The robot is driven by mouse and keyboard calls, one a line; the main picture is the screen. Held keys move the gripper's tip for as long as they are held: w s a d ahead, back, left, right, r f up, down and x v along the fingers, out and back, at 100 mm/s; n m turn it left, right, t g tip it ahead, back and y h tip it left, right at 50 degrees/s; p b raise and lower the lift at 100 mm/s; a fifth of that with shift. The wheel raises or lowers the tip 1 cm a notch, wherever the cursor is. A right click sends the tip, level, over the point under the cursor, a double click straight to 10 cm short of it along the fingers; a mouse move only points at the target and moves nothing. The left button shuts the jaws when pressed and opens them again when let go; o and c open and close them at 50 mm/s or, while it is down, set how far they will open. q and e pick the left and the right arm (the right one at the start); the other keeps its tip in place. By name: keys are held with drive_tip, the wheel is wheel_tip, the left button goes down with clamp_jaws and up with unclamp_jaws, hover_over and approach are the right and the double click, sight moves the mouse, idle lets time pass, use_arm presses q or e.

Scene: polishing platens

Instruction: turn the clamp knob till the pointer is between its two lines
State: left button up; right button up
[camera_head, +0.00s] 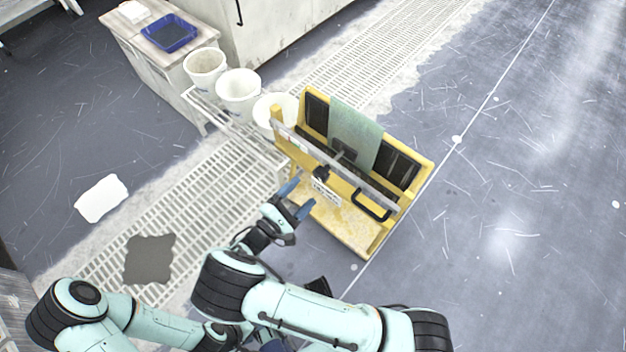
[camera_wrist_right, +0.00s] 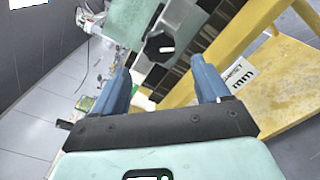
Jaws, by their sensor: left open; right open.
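The clamp knob (camera_head: 321,173) is a small black knob on the clamp bar (camera_head: 335,165) of a yellow stand (camera_head: 345,225). In the right wrist view the knob (camera_wrist_right: 158,47) is dark and angular, with a short white pointer mark on its face. The two lines cannot be made out. My right gripper (camera_head: 294,199) is open and empty in front of the stand, just left of and below the knob. In the wrist view its blue fingers (camera_wrist_right: 163,85) are spread, with the knob beyond them, apart from both. My left gripper (camera_head: 273,345) is low at the bottom edge, mostly hidden.
A green sheet (camera_head: 354,135) hangs over the stand's black-faced panel. A black handle (camera_head: 371,206) sticks out at the bar's right. White buckets (camera_head: 238,92) stand behind left, near a bench with a blue tray (camera_head: 170,33). The floor right of the stand is clear.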

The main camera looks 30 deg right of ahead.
drive_tip(key=shift+v, duration=2.35)
